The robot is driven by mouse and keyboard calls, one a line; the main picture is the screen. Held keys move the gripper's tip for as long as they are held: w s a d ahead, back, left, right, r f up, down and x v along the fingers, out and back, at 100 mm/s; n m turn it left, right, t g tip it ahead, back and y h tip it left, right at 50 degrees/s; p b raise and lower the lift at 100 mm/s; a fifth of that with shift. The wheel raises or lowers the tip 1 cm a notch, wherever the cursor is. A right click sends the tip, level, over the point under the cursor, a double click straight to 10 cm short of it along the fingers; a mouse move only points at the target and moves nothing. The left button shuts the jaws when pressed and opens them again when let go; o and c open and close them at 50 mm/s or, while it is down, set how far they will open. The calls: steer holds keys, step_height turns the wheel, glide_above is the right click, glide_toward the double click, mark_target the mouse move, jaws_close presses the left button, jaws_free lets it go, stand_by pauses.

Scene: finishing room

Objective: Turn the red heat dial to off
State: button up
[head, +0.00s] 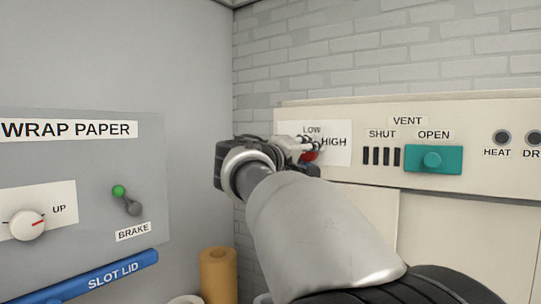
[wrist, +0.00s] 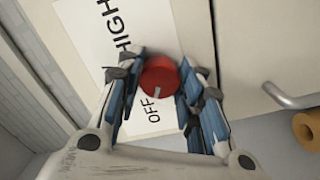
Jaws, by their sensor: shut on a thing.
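The red heat dial (wrist: 158,75) sits on a white label plate with the words HIGH and OFF, in the wrist view. Its pale pointer mark is on the side near the word OFF; I cannot tell if it lines up exactly. My gripper (wrist: 159,88) has a blue-padded finger on each side of the dial and is shut on it. In the head view my gripper (head: 308,144) is at the panel, and only a bit of the red dial (head: 309,157) shows below the fingers, near LOW and HIGH. My gripper hides the rest.
Right of the dial are vent slots and a teal vent slider (head: 433,159) at OPEN, then two dark round indicators marked HEAT and DR. At left, a grey panel holds a white knob (head: 27,225), a green-tipped brake lever (head: 126,200) and a blue slot lid (head: 95,277).

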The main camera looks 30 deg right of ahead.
steer(key=o, duration=1.1)
steer(key=shift+c, duration=0.2)
steer(key=v, duration=1.2)
steer(key=shift+s+f, duration=0.1)
steer(key=s+a+f+n+y+b, duration=0.1)
steer(key=s+a+f+y+b, duration=0.2)
steer(key=f, duration=0.8)
steer(key=s+a+f+g+y+b, duration=0.1)
steer(key=s+f+y+b, duration=0.3)
steer(key=f, duration=0.7)
steer(key=s+a+f+n+y+b, duration=0.1)
steer(key=s+a+f+b, duration=0.3)
steer(key=f, duration=0.7)
steer(key=s+a+f+y+b, duration=0.3)
steer(key=s+a+f+b, duration=0.1)
steer(key=f, duration=0.5)
steer(key=s+a+f+y+b, duration=0.2)
steer(key=s+a+f+b, duration=0.1)
steer(key=f, duration=0.7)
steer(key=s+a+f+g+y+b, duration=0.1)
steer(key=s+a+f+y+b, duration=0.2)
steer(key=f, duration=0.7)
steer(key=s+a+b, duration=0.1)
steer(key=a, duration=0.1)
steer(key=shift+s+a+m+y+b, duration=0.3)
steer(key=shift+s+a+b, duration=0.05)
steer(key=shift+a, duration=0.05)
